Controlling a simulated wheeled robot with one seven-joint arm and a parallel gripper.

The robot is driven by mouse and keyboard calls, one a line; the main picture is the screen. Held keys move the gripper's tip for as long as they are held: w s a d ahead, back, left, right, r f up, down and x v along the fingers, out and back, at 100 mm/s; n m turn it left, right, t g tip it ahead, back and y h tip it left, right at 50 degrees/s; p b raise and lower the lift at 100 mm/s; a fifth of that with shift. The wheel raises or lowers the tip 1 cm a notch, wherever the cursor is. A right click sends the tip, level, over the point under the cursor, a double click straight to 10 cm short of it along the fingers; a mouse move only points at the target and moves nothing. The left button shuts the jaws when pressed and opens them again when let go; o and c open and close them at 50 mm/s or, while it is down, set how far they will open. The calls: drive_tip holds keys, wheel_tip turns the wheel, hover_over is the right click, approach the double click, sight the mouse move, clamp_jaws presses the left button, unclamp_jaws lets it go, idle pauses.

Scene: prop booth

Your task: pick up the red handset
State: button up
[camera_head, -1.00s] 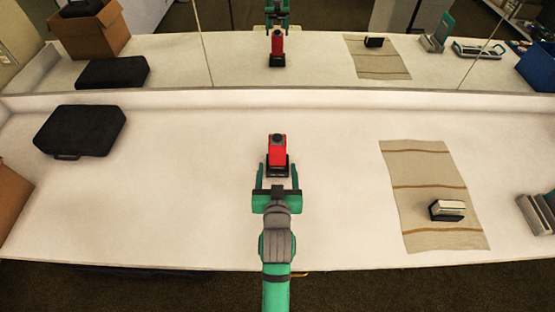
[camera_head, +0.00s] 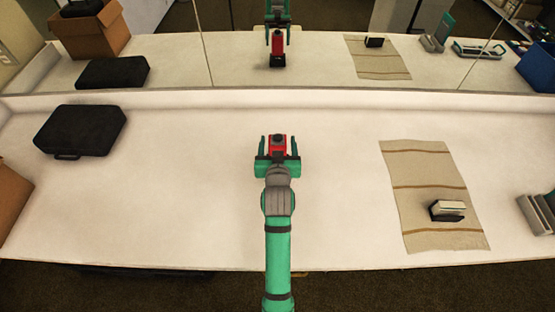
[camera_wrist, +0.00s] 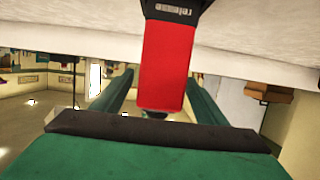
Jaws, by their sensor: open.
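The red handset (camera_head: 278,150) stands upright in a dark base on the white counter, near its middle. My gripper (camera_head: 278,141) is open, with one green finger on each side of the handset. In the wrist view the handset (camera_wrist: 165,65) shows large between the two fingers (camera_wrist: 160,95), with gaps beside it. Its black base with lettering is at the top of that view. In the head view my gripper's body hides the base and the handset's lower part.
A black case (camera_head: 80,130) lies at the left, with a cardboard box (camera_head: 10,195) at the edge. A striped cloth (camera_head: 420,170) at the right bears a small dark-and-cream object (camera_head: 447,210). A mirror behind repeats the scene. The counter around the handset is clear.

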drive_tip(key=shift+x, duration=1.6)
clamp_jaws()
drive_tip(key=shift+r, duration=0.15)
